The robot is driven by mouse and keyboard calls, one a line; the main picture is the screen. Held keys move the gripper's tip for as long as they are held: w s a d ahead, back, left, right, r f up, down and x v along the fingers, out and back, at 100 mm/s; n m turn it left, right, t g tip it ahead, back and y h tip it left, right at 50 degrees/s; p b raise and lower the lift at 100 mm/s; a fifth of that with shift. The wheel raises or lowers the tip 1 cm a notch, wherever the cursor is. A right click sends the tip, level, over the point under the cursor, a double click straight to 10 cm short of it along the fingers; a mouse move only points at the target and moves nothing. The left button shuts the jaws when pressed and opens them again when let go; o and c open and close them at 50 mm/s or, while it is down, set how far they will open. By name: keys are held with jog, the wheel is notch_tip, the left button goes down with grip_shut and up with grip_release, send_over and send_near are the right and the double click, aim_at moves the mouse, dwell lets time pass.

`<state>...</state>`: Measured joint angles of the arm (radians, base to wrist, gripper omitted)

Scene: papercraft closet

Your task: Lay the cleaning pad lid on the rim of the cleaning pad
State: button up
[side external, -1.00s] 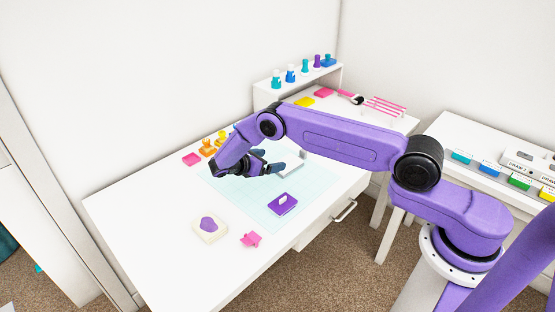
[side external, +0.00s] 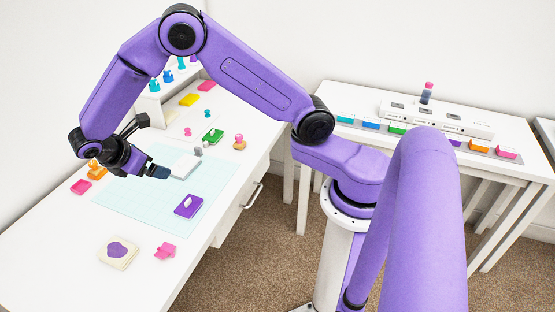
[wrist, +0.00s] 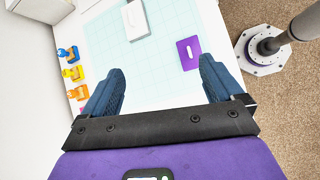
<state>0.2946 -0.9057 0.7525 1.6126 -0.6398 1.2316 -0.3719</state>
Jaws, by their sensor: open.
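A flat white box with grey sides (side external: 184,166) lies on the pale cutting mat, beyond my fingertips in the side view. It looks like the cleaning pad or its lid; I cannot tell which. It also shows at the top of the wrist view (wrist: 136,20). A small upright grey piece (side external: 198,152) stands at its far end, and I cannot tell whether it is separate. My gripper (side external: 154,168) is over the mat, open and empty. In the wrist view its blue fingers (wrist: 162,66) are wide apart, with bare mat and table between them.
A purple block with a white mark (side external: 188,205) lies on the mat's right side. A cream pad with a purple patch (side external: 118,252) and a pink piece (side external: 165,250) are nearer. The near mat is clear.

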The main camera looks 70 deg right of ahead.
jog(key=s+a+r+m+y, duration=0.15)
jog(key=s+r, duration=0.25)
jog(key=s, duration=0.5)
jog(key=s+r+y, duration=0.3)
jog(key=s, duration=0.5)
jog(key=s+d+y, duration=0.2)
jog(key=s, duration=0.6)
jog(key=s+d+r+m+y, duration=0.1)
jog(key=s+d+y, duration=0.1)
jog(key=s, duration=0.5)
jog(key=shift+s+g, duration=0.3)
jog(key=shift+s, duration=0.1)
jog(key=shift+r, duration=0.15)
